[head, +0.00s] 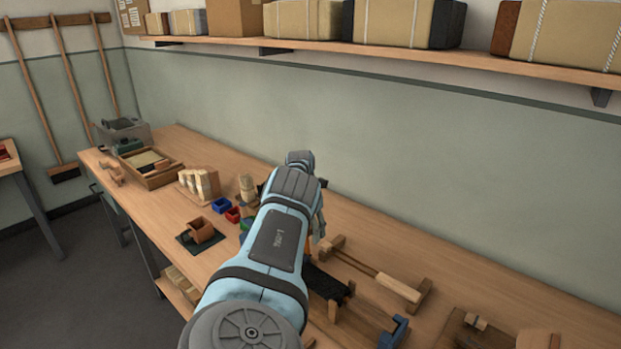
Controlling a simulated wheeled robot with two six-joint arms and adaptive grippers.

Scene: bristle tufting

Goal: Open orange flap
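My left arm reaches from the bottom of the head view across the bench and covers much of its middle. Its gripper (319,228) is at the far end, mostly hidden behind the wrist, so its opening does not show. A small orange piece (309,246) shows just beside and below the gripper; it may be the orange flap, but most of it is hidden. I cannot tell whether the gripper touches it. My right gripper is not in view.
The wooden bench (400,236) holds a small brown-orange box (201,230) on a dark mat, a blue bin (221,205), a red bin (233,215), a wooden tray (160,178) and a wooden clamp-like frame (378,275). The bench's back strip is clear. A loaded shelf (400,55) hangs above.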

